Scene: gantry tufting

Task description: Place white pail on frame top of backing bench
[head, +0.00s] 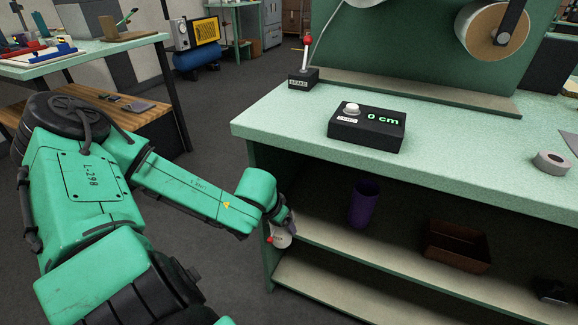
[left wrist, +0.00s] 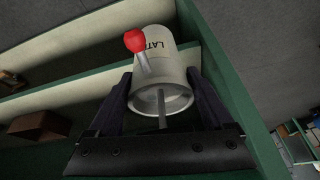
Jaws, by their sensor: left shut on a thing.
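The white pail (left wrist: 165,62) is between the two dark fingers of my left gripper (left wrist: 163,105) in the left wrist view. It carries dark lettering, partly readable as "LAT", and a red knob (left wrist: 135,40) shows in front of it. In the head view my left gripper (head: 284,222) is at the left end of the bench's shelves, shut on the pail (head: 281,238), which is mostly hidden by the wrist. The green bench (head: 270,118) has a speckled top above the gripper. I cannot identify the frame top for sure. My right gripper is not in view.
A black box reading "0 cm" (head: 366,128), a brake lever (head: 305,65) and a tape roll (head: 551,162) are on the bench top. A purple cup (head: 364,204) and a brown bin (head: 456,247) stand on the shelf below. The bench top's front left is clear.

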